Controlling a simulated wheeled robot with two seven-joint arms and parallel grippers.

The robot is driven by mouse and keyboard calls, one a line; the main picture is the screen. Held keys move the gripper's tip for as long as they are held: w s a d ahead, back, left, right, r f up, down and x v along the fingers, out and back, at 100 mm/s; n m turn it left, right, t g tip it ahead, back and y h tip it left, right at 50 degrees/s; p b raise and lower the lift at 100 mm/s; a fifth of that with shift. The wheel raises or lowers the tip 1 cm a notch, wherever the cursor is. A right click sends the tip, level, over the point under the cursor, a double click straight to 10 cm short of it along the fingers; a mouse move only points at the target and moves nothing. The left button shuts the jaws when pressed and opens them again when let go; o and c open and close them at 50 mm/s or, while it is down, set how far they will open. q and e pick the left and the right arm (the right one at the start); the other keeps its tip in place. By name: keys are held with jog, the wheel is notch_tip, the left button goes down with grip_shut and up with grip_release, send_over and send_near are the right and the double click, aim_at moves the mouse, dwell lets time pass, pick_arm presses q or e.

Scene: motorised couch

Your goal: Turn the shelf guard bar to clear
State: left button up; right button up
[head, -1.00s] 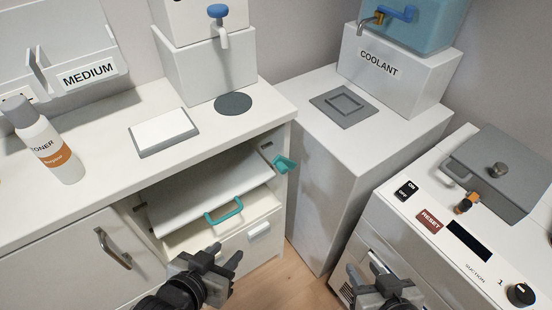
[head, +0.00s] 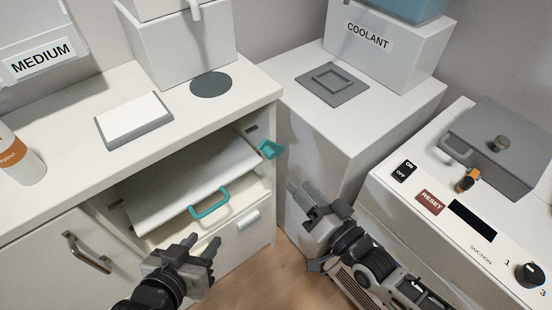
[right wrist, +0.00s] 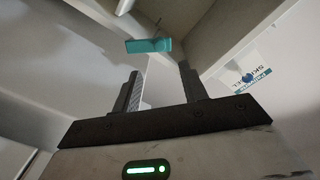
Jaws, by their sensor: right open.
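The guard bar appears to be the small teal piece (head: 270,149) at the right edge of the cabinet's shelf opening; it also shows in the right wrist view (right wrist: 148,45). A pull-out white shelf (head: 190,182) with a teal handle (head: 210,203) sits in that opening. My right gripper (head: 304,190) is open and empty, below and right of the teal piece and apart from it. In the right wrist view the teal piece lies beyond the open fingers. My left gripper (head: 203,244) is open and empty in front of the drawer below the shelf.
A white block with a COOLANT box (head: 368,40) stands right of the cabinet. A suction unit (head: 455,205) with a RESET button is at the right. A pad (head: 134,119) and a dark disc (head: 211,84) lie on the counter.

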aim_at(273, 156)
jog(key=x, duration=1)
jog(key=shift+w+a, duration=0.1)
jog(key=shift+w, duration=0.05)
grip_shut()
